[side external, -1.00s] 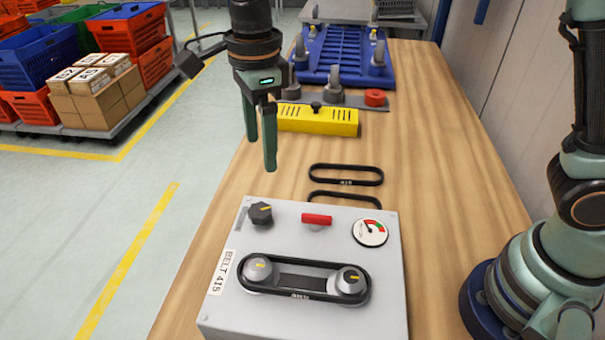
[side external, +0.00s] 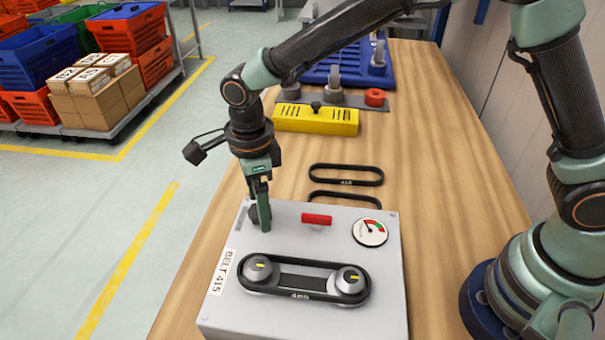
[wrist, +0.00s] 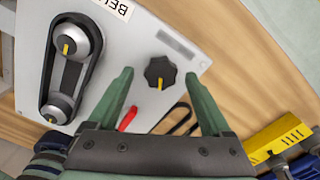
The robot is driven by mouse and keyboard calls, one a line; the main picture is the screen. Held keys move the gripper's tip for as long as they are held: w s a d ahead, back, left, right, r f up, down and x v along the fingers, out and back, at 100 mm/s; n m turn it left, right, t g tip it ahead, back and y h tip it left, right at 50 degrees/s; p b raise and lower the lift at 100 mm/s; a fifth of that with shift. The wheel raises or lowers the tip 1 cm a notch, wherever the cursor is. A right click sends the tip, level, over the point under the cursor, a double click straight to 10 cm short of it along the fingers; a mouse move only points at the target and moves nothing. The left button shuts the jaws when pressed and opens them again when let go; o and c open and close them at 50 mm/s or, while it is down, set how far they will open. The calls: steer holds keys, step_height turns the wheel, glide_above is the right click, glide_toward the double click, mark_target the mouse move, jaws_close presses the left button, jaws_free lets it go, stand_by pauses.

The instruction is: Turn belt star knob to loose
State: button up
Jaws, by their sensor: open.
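The dark star knob (wrist: 160,71) with a yellow pointer mark sits on the light grey panel box (side external: 318,228), near its upper left corner in the side view. My gripper (side external: 262,222) is over that corner and hides most of the knob there. In the wrist view, my gripper's fingers (wrist: 159,75) are open, one on each side of the knob. No contact with the knob shows. The belt (side external: 300,293) runs around two grey pulleys with yellow marks, lower on the panel. The label reads BELT 415.
A red handle (side external: 317,219) and a round gauge (side external: 370,232) are on the panel, right of the knob. Loose black belts (side external: 346,175) lie behind the box. A yellow block (side external: 316,119) and a blue rack (side external: 342,70) stand farther back.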

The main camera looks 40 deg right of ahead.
steer(key=shift+f, duration=0.3)
jaws_close()
steer(key=shift+n, duration=0.3)
